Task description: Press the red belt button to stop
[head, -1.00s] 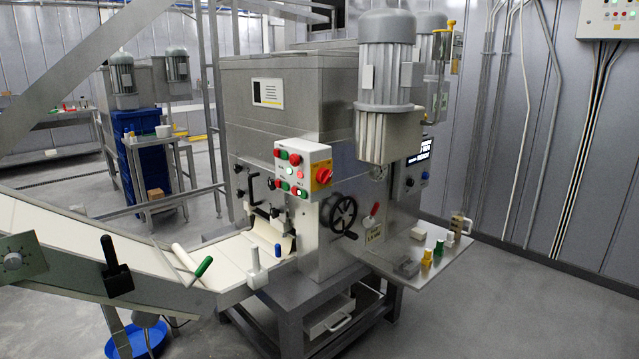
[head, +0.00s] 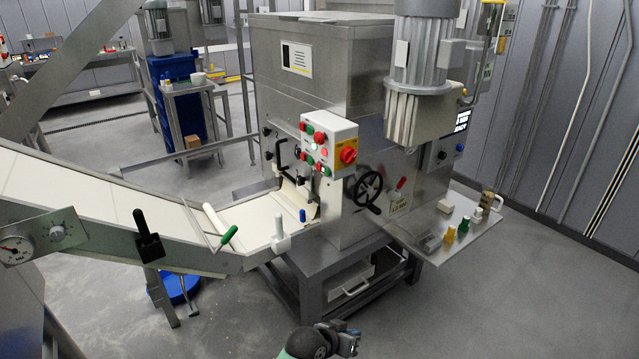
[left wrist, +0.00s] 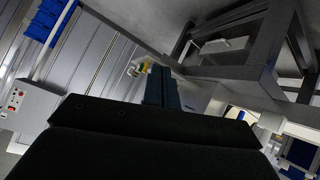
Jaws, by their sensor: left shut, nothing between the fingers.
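The control box (head: 329,141) is on the front of the steel machine, with several red and green buttons and a red rotary switch (head: 348,155) on a yellow plate. My left gripper (head: 347,340) is at the bottom edge of the head view, low and well apart from the box. Its dark fingers (left wrist: 162,86) are shut and empty in the left wrist view. My right gripper is not in view.
A sloping conveyor (head: 100,200) with a white belt runs in from the left. A black handwheel (head: 369,190) and a side shelf (head: 470,232) with small items stick out from the machine. The machine's stand (head: 300,300) is below. Grey floor (head: 480,310) is free at the right.

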